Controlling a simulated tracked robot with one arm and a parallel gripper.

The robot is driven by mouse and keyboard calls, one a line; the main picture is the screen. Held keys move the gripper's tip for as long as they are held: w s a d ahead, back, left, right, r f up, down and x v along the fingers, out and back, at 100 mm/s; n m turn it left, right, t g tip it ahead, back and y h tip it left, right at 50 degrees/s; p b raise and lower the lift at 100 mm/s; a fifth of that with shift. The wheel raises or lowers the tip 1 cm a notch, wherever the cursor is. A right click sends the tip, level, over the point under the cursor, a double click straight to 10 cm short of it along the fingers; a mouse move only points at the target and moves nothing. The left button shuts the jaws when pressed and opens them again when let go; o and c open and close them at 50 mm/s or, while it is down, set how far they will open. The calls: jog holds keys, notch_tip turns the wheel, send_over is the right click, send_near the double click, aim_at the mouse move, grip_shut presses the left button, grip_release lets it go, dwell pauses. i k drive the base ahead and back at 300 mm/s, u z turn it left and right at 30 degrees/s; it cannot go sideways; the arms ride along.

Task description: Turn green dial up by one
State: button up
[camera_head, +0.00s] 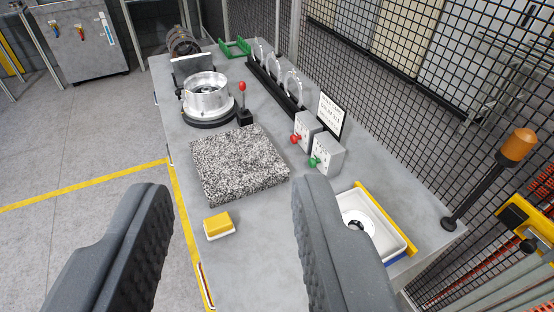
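The green dial (314,161) sits on the front of a small grey box (329,156) on the right part of the bench. A red dial (294,139) sits on a similar grey box (308,126) just behind it. The markings on the boxes are too small to read. My gripper (232,225) is open, with its two dark padded fingers apart at the bottom of the view. It is empty and well short of the dials. The right finger's tip shows just below the green dial's box in the picture; nothing shows them touching.
A speckled stone slab (238,165) lies mid-bench, with a yellow-and-white block (219,225) in front. A white tray (366,213) is at right. Behind are a metal drum (205,92), a red-knobbed lever (243,100) and a sign (330,113). Mesh fencing (440,80) borders the bench's right.

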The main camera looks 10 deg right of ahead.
aim_at(313, 163)
jog(key=u, duration=2.9)
jog(key=k, duration=1.85)
jog(key=z, duration=2.05)
jog(key=i, duration=0.65)
jog(key=z, duration=0.25)
